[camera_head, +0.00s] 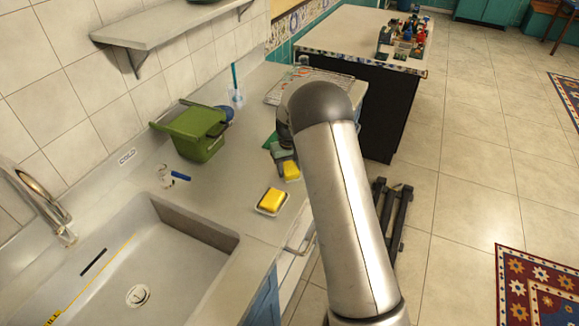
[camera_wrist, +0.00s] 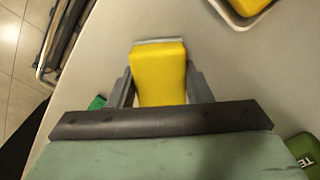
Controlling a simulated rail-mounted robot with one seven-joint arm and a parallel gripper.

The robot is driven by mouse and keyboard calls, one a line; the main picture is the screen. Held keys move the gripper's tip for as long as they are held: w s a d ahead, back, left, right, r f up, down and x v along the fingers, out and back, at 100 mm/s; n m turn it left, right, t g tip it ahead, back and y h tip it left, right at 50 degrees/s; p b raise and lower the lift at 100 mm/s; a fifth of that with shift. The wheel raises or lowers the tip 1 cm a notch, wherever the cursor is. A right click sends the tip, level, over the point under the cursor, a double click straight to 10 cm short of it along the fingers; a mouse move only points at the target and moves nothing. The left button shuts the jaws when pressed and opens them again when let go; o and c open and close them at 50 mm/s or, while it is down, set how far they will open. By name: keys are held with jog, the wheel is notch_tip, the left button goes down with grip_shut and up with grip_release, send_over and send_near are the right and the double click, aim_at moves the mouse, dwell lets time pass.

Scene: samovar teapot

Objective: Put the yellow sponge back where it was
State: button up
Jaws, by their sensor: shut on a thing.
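A yellow sponge (camera_wrist: 158,78) is held between the two fingers of my gripper (camera_wrist: 160,85) in the wrist view. In the head view this sponge (camera_head: 291,171) shows just below my gripper (camera_head: 285,160), over the counter right of the sink. I cannot tell whether it touches the counter. A second yellow sponge (camera_head: 272,200) lies in a small white dish (camera_head: 262,211) nearer the sink. That dish's sponge also shows at the top right of the wrist view (camera_wrist: 247,6).
The sink (camera_head: 135,270) is at the lower left. A green container (camera_head: 195,135) stands by the tiled wall. A green item with lettering (camera_wrist: 306,152) is at the wrist view's right edge. The counter (camera_head: 225,190) between container and dish is clear.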

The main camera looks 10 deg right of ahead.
aim_at(290, 167)
jog(key=shift+f, duration=0.1)
jog(key=o, duration=1)
jog(key=shift+c, duration=0.2)
notch_tip(290, 167, up, 12)
jog(key=r+b, duration=0.1)
jog(key=b, duration=0.1)
jog(key=s+r, duration=0.5)
jog(key=s, duration=0.4)
jog(key=s+f+m, duration=0.1)
jog(key=s+f, duration=0.1)
jog(key=s, duration=2.8)
jog(key=shift+f+m+t, duration=0.2)
jog(key=shift+m+t, duration=0.1)
jog(key=shift+s+a, duration=0.1)
